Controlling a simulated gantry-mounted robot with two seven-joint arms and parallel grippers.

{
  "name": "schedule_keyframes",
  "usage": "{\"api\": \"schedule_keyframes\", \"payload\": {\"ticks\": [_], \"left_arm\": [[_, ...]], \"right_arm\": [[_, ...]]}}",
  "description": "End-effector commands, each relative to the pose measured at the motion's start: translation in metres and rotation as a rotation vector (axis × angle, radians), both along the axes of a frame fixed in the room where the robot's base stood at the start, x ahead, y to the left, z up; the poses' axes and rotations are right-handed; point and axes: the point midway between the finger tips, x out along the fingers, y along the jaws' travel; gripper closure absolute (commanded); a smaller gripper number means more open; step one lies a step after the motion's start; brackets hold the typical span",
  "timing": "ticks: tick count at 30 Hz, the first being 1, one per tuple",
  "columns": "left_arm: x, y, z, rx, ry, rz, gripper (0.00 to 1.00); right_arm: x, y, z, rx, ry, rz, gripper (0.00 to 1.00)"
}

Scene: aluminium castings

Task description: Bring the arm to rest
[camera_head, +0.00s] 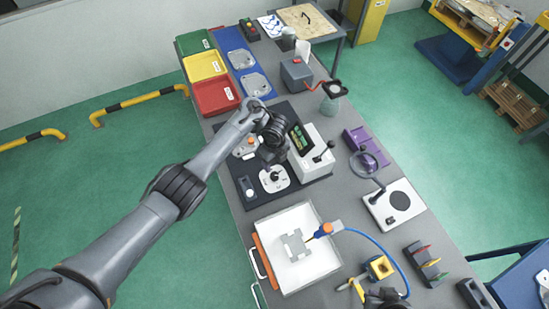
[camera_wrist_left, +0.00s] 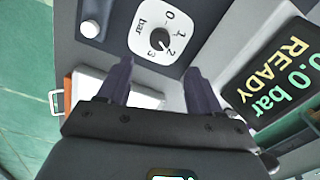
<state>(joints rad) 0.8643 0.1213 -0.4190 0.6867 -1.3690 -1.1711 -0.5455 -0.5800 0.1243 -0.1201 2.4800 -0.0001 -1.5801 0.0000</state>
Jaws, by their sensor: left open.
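My left arm (camera_head: 150,220) reaches in from the lower left over the table. Its dark gripper (camera_head: 268,152) hangs over the black test station, beside the white unit with the screen (camera_head: 312,155). In the left wrist view the two fingers (camera_wrist_left: 160,82) stand apart with nothing held between them. A white dial (camera_wrist_left: 163,36) marked 0 to 3 bar lies beyond the fingertips; it also shows in the head view (camera_head: 273,178). The screen (camera_wrist_left: 280,75) reads "0.0 bar READY". A dark shape at the bottom edge of the head view may be my right gripper; its fingers are not visible.
Green, yellow and red bins (camera_head: 217,95) and blue trays (camera_head: 230,40) stand at the far left. A white tray (camera_head: 330,268) with a grey casting and blue-hosed tool lies nearer. A magnifier (camera_head: 363,163), purple rack (camera_head: 372,143) and yellow block (camera_head: 380,267) stand to the right.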

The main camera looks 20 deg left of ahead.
Motion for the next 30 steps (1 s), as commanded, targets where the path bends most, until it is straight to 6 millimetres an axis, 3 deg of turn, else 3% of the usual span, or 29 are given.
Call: {"api": "schedule_keyframes", "payload": {"ticks": [20,26,30], "left_arm": [[-0.004,-0.006,-0.002,-0.006,-0.020,0.040,0.35],[-0.024,-0.027,-0.012,-0.037,-0.101,0.226,0.35],[-0.054,-0.039,-0.009,-0.082,-0.168,0.462,0.35]], "right_arm": [[0.000,0.001,0.006,0.005,0.001,-0.003,1.00],[0.000,0.002,0.024,0.009,0.001,-0.006,1.00],[0.000,0.002,0.041,0.009,0.000,-0.006,1.00]]}}
